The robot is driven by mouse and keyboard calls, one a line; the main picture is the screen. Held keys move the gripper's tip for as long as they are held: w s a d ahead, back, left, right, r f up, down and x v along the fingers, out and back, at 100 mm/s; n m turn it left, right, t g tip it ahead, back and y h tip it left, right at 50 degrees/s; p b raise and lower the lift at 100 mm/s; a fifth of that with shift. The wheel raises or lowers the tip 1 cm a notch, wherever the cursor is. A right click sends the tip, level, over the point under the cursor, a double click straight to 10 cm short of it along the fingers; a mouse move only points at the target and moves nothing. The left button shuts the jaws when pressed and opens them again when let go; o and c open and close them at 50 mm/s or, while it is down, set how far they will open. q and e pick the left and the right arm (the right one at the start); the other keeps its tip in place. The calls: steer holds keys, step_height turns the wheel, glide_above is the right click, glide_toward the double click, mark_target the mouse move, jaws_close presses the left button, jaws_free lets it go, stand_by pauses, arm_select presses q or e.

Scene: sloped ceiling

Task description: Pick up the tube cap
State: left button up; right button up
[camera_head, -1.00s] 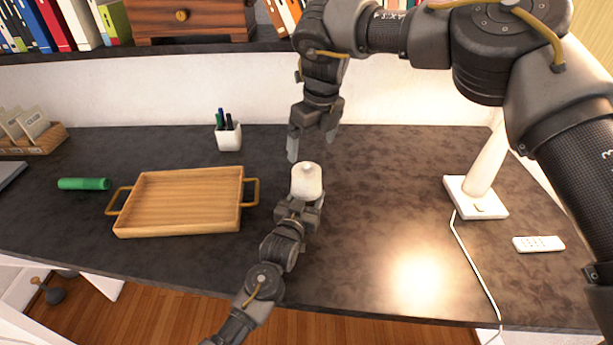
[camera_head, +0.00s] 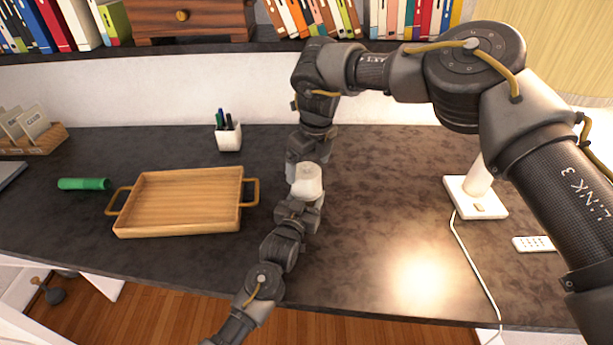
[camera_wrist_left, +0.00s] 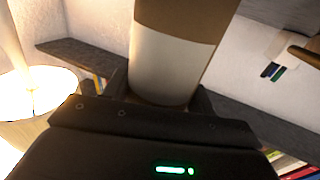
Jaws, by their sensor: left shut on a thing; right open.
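My left gripper (camera_head: 300,205) comes from below and is shut on the tube's lower part. In the left wrist view the tube (camera_wrist_left: 172,65) sits between the fingers, pale near them and brown farther off. My right gripper (camera_head: 306,163) is open and points down at the tube's top. Its fingertips are partly hidden behind the cap, and I cannot tell whether they touch it.
A wooden tray (camera_head: 180,205) with two handles lies left of the tube. The desk's right-middle is clear.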

mark_target(307, 170)
steer(key=f, duration=0.3)
steer(key=a+f, duration=0.1)
steer(key=shift+w+f, duration=0.35)
steer(key=shift+d, duration=0.1)
steer(key=shift+c, duration=0.3)
steer(key=c, duration=1)
